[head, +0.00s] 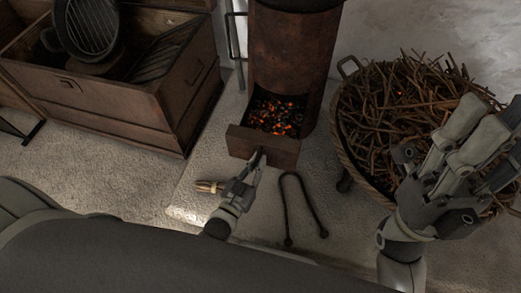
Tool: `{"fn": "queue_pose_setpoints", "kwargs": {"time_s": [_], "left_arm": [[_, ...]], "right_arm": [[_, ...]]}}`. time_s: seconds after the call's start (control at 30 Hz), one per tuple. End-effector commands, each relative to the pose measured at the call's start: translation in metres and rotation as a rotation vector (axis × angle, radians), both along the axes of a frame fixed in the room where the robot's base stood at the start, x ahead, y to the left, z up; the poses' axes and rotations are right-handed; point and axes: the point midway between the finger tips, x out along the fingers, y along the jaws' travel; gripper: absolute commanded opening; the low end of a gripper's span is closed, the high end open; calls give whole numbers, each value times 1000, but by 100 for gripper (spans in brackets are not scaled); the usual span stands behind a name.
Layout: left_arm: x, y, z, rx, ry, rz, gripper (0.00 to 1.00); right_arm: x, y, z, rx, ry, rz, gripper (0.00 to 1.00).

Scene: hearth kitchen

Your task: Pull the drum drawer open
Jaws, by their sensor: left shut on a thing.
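The drum (290,50) is a rusty brown metal cylinder standing at the top middle of the head view. Its drawer (272,147) sticks out from the drum's lower front, and glowing orange embers (275,116) show inside it. My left gripper (257,163) is at the drawer's front, shut on the drawer's handle, which is mostly hidden by the fingers. My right gripper (440,150) is raised at the right, in front of the twig basket and away from the drawer; its finger opening is unclear from this angle.
A wide basket of twigs (400,95) stands right of the drum. Black tongs (289,212) and a small tan bundle (208,186) lie on the pale hearth slab. A wooden chest (100,108) with a grill pan (88,28) stands at the left.

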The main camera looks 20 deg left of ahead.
Motion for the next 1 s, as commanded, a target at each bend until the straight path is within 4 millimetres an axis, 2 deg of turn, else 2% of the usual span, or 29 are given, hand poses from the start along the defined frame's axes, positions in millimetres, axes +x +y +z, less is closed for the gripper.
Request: {"fn": "queue_pose_setpoints", "kwargs": {"time_s": [0.37,0.4,0.53,0.57,0.87,1.0], "left_arm": [[-2,0,0,0,-2,1,0],[-2,1,0,0,-2,1,13],[-2,0,0,0,-2,1,30],[-2,0,0,0,-2,1,32],[-4,0,0,0,-1,0,32],[-18,3,-2,1,3,0,32]], "right_arm": [[0,0,1,0,0,0,40],[0,0,1,0,0,0,40],[0,0,1,0,0,0,40],[0,0,1,0,0,0,40],[0,0,2,2,-3,-1,40],[0,0,2,2,-3,-1,40]]}}
